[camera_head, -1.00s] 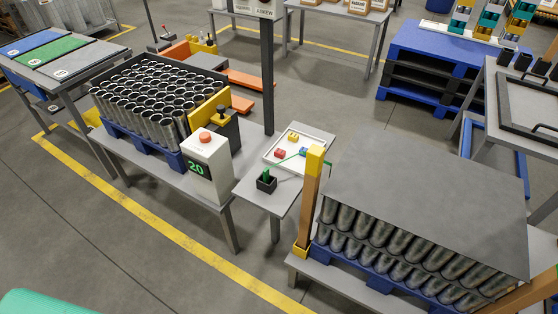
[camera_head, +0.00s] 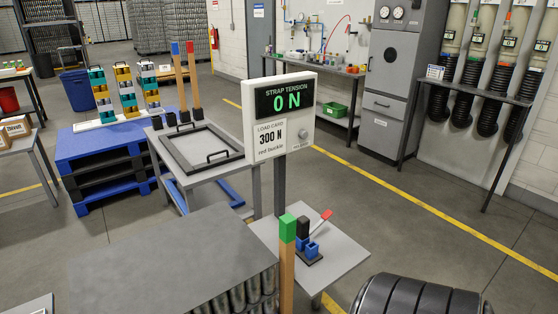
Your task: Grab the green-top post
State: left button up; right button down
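The green-top post (camera_head: 287,262) stands upright at the near right corner of the can stack. It is a wooden post with a green cap, and its lower end is cut off by the bottom edge. The can stack (camera_head: 245,294) has a grey sheet (camera_head: 165,262) over its top. A blue-top post (camera_head: 178,85) and a red-top post (camera_head: 193,82) stand upright farther back, on the far side of the frame table. Neither of my grippers is in view.
A side table (camera_head: 345,258) holding a blue-and-black tool with a red handle stands right of the post. A strap tension display (camera_head: 283,112) on a pole reads 0 N. A dark ribbed rounded object (camera_head: 415,298) fills the bottom right. Open floor lies beyond.

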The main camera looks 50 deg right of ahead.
aim_at(287, 222)
jog(key=z, duration=1.75)
